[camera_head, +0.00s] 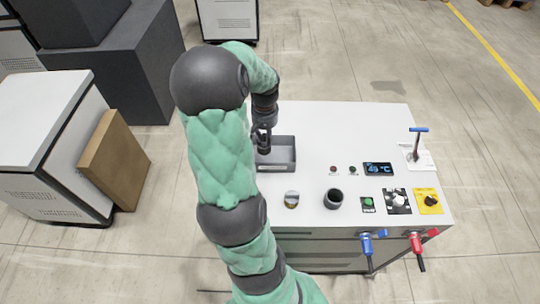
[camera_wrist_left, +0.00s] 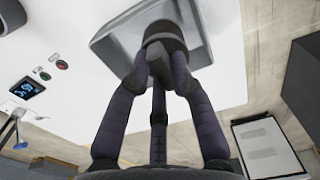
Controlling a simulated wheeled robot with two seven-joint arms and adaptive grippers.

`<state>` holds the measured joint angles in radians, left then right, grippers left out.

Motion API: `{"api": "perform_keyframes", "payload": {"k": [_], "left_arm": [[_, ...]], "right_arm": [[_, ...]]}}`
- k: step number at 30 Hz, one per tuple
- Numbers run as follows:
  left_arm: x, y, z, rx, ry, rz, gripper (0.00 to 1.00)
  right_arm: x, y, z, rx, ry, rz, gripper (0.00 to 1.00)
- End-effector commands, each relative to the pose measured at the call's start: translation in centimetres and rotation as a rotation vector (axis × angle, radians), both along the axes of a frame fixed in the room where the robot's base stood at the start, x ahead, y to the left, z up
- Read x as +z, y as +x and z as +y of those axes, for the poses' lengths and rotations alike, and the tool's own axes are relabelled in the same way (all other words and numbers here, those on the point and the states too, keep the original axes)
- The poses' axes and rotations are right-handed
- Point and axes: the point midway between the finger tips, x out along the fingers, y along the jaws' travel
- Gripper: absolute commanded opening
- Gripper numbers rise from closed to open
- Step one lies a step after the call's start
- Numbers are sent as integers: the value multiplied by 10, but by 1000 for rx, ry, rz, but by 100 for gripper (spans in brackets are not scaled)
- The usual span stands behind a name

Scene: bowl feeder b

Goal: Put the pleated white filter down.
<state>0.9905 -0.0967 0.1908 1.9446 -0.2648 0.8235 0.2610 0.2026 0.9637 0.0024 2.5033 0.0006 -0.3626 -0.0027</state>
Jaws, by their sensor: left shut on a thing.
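My left gripper (camera_head: 262,134) is over the grey open tray (camera_head: 293,153) on the white worktop. In the left wrist view the fingers (camera_wrist_left: 160,78) are closed around a dark round thing (camera_wrist_left: 164,33), which has a dark grey band at its far end. No white pleats show on it, so I cannot tell whether it is the pleated white filter. The tray (camera_wrist_left: 105,42) shows behind it in the wrist view. I cannot tell whether the held thing touches the tray floor. My right gripper is not in view.
A small metallic round piece (camera_head: 291,200) and a black cup (camera_head: 333,199) stand in front of the tray. A display (camera_head: 378,169), buttons, switches and a blue-handled lever (camera_head: 417,143) are to the right. Blue (camera_head: 368,243) and red (camera_head: 418,243) handles stick out in front.

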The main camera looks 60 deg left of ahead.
Motion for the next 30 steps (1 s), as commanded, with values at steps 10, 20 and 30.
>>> {"api": "perform_keyframes", "payload": {"k": [10,20,30], "left_arm": [[-49,0,-1,-3,-2,1,0],[-84,0,-1,-4,-3,3,0],[-88,0,-1,-5,0,0,0]], "right_arm": [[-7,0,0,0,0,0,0],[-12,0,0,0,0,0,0],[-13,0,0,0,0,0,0]]}}
